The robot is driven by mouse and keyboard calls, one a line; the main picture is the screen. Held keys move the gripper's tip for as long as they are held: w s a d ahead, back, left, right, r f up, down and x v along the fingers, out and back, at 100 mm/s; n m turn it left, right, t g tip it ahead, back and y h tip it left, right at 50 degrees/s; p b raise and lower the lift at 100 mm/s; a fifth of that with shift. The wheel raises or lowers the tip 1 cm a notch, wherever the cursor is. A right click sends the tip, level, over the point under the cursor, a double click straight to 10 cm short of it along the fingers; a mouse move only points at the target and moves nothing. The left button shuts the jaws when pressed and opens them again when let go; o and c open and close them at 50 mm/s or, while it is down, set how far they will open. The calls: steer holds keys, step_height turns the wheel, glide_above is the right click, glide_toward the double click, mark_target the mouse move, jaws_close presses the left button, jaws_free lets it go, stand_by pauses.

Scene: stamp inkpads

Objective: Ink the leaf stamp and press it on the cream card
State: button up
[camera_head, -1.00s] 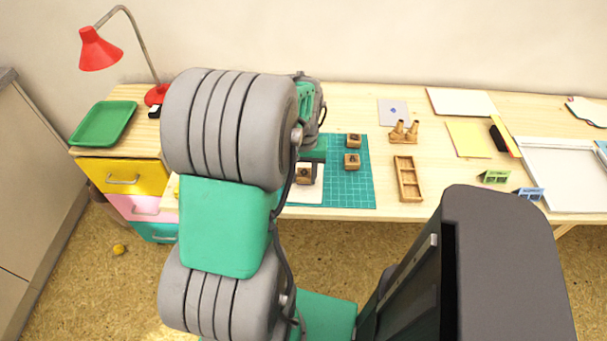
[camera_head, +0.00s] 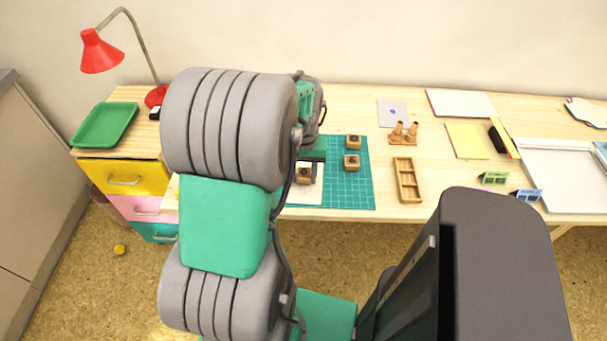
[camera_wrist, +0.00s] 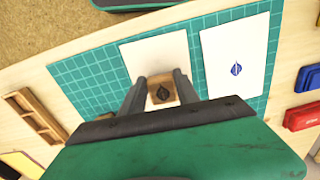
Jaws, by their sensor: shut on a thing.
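My gripper (camera_wrist: 161,92) is shut on the leaf stamp (camera_wrist: 163,92), a small wooden block with a dark leaf mark on its top. The stamp also shows in the head view (camera_head: 303,174), beside my arm. It is over the pale cream card (camera_wrist: 155,52), towards the near edge of the green mat (camera_wrist: 87,80). I cannot tell whether its underside touches the card. A second pale card (camera_wrist: 236,48) with a blue leaf mark lies beside it. A red inkpad (camera_wrist: 303,115) and a blue inkpad (camera_wrist: 308,78) are at the right of the wrist view.
Two other wooden stamps stand on the mat, one farther back (camera_head: 353,142) and one nearer (camera_head: 351,162). A wooden compartment tray (camera_head: 407,180) and a wooden holder (camera_head: 403,134) are to the right. My arm hides much of the table's left part.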

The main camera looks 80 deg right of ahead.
steer(key=shift+r, duration=0.15)
step_height(320, 180, up, 6)
steer(key=p, duration=0.4)
steer(key=shift+f, duration=0.3)
